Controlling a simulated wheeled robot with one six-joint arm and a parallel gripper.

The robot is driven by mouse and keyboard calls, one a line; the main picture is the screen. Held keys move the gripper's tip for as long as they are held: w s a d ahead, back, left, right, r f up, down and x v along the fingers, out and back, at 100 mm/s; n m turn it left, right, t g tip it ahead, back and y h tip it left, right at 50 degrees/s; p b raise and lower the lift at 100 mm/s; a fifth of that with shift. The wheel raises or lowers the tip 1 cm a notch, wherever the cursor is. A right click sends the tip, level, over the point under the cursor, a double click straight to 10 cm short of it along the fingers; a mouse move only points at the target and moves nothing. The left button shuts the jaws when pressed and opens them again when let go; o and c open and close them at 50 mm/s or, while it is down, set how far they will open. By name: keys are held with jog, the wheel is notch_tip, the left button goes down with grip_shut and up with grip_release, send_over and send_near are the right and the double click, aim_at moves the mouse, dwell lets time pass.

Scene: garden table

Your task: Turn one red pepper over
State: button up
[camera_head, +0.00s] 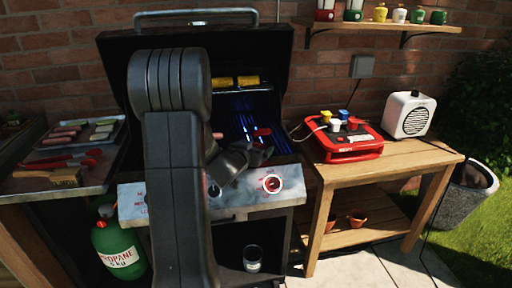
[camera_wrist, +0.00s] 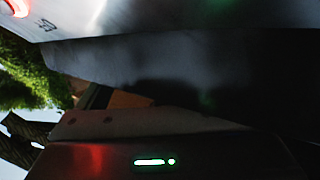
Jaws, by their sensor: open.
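A red piece (camera_head: 262,132), which looks like a red pepper, lies on the dark grill grate (camera_head: 236,118) in the head view. A smaller pinkish-red bit (camera_head: 217,135) shows to its left, partly hidden by my arm; I cannot tell what it is. My gripper (camera_head: 263,153) is open at the front edge of the grill, just below the red piece in the picture. I see nothing between its fingers, and whether it touches the grill is unclear. The wrist view is dark and shows no pepper.
Two yellow corn cobs (camera_head: 248,81) lie on the upper rack under the raised lid. A tray (camera_head: 112,138) with sausages stands left. The grill's control panel (camera_head: 240,196) has a red-ringed knob (camera_head: 272,184). A red case (camera_head: 350,154) and a white speaker (camera_head: 406,115) stand on the right table.

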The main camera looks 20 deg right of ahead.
jog(key=v, duration=1.2)
jog(key=shift+s+a, duration=0.2)
jog(key=shift+s, duration=0.15)
jog(key=shift+w, duration=0.1)
jog(key=x, duration=1.3)
jog(key=shift+w+d, duration=0.2)
jog(key=shift+w+d+r, duration=0.1)
jog(key=shift+r, duration=0.15)
jog(key=shift+r+p, duration=0.2)
jog(key=shift+p, duration=0.1)
jog(key=shift+f, duration=0.1)
